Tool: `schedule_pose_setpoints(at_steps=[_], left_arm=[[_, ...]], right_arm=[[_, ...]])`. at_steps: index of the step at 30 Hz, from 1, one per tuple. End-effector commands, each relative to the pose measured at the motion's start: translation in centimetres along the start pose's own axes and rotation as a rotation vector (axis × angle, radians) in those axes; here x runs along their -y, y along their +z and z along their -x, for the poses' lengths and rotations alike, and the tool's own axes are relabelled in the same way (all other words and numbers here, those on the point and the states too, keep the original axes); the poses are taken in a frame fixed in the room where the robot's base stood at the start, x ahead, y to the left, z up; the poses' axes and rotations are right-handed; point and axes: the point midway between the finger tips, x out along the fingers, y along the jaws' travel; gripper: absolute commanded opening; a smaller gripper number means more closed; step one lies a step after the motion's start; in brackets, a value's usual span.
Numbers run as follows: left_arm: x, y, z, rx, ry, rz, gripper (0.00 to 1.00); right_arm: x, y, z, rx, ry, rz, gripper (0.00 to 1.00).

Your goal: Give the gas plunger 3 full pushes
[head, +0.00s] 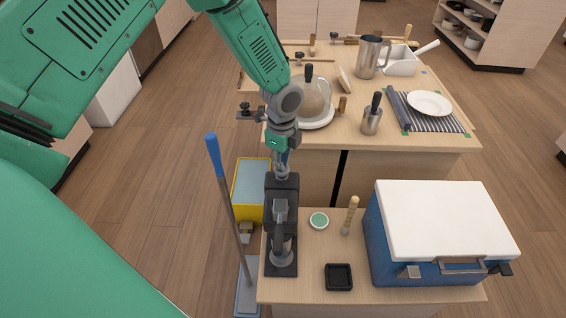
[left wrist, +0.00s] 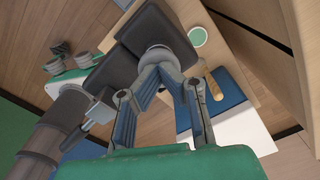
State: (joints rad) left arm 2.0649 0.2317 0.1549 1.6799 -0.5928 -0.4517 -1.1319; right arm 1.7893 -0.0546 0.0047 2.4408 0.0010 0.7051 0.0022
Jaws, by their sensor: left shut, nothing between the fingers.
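A dark upright device (head: 282,190) stands on the near small table; I take it to be the one with the gas plunger. In the left wrist view it shows as dark blocks (left wrist: 150,32) with a grey round piece (left wrist: 158,56) at the fingertips. My left gripper (head: 281,171) points down right over the device's top. It is shut and empty, its tips (left wrist: 160,66) at or just above the grey piece; I cannot tell if they touch. How far down the plunger sits is hidden. My right gripper is not in view.
Near the device are a green-topped round tin (head: 319,220), a wooden-handled tool (head: 350,216), a black square tray (head: 339,277) and a blue cooler with a white lid (head: 440,220). A blue-handled pole (head: 225,195) stands at the left. A laden worktop (head: 430,140) lies behind.

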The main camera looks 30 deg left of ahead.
Motion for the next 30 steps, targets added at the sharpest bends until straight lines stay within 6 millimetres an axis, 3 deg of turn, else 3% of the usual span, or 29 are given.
schedule_pose_setpoints(at_steps=[18,30], left_arm=[[0.0,0.0,3.9,0.000,0.000,0.000,0.00],[0.0,0.0,4.0,0.000,0.000,0.000,0.00]], right_arm=[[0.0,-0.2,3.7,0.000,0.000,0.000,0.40],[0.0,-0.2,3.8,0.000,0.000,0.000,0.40]])
